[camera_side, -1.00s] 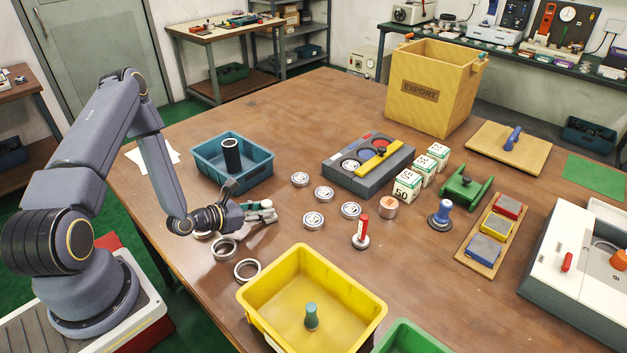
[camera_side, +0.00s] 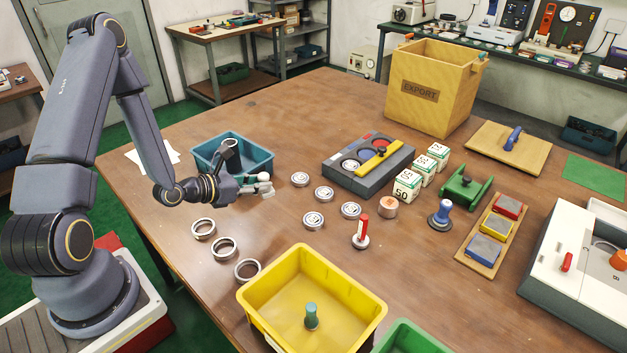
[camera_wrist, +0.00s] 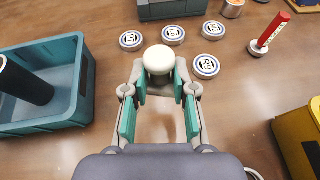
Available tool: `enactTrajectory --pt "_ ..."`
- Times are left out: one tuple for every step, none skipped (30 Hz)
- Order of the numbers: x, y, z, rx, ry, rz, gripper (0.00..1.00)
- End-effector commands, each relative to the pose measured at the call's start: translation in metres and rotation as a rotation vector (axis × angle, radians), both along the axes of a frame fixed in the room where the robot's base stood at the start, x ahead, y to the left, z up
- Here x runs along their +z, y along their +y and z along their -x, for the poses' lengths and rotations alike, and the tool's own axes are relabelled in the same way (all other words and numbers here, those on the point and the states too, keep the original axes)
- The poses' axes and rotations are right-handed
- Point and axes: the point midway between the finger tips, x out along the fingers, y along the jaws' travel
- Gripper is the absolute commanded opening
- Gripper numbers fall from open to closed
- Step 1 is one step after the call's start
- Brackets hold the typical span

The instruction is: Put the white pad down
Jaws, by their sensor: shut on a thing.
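The white pad (camera_wrist: 164,60) is a small round white piece with a domed top. My gripper (camera_wrist: 160,80) is shut on it, and the pad sits between the green-lined fingertips in the wrist view. In the side view the pad (camera_side: 263,177) shows as a small white spot at the end of my gripper (camera_side: 264,187). The gripper is above the brown table (camera_side: 300,260), just right of the teal bin. The pad's underside is hidden.
The teal bin (camera_side: 205,163) holds a black cylinder (camera_wrist: 28,84). Several metal rings (camera_side: 224,249) lie in front of the gripper. Several labelled discs (camera_wrist: 207,66) lie to the right and beyond. A yellow bin (camera_side: 258,302) stands in front. Bare table lies beneath the fingers.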

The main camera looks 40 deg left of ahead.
Motion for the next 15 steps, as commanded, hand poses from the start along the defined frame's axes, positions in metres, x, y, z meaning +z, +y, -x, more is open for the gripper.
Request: enactTrajectory --pt "0.0 -0.002 -0.004 -0.015 -0.002 -0.001 0.0" --pt "0.002 -0.006 -0.008 -0.033 -0.003 -0.002 0.0" --pt "0.003 -0.014 -0.013 -0.059 -0.003 -0.002 0.0" --pt "0.004 -0.021 -0.017 -0.083 -0.004 -0.001 0.0" --pt "0.005 -0.03 -0.021 -0.111 -0.004 -0.003 0.0" --pt "0.006 -0.043 -0.027 -0.151 -0.004 -0.002 0.0" --pt "0.007 -0.055 -0.031 -0.187 -0.005 -0.002 0.0" --pt "0.008 -0.069 -0.036 -0.228 -0.005 -0.002 0.0" --pt "0.01 -0.089 -0.042 -0.285 -0.006 -0.002 0.0" --pt "0.012 -0.105 -0.045 -0.33 -0.006 -0.003 0.0" --pt "0.014 -0.121 -0.048 -0.375 -0.007 -0.002 0.0" --pt "0.016 -0.145 -0.051 -0.437 -0.006 -0.003 0.0" --pt "0.018 -0.162 -0.053 -0.483 -0.007 -0.002 0.0" --pt "0.02 -0.179 -0.053 -0.527 -0.005 -0.002 0.0" --pt "0.024 -0.202 -0.053 -0.584 -0.007 -0.002 0.0"
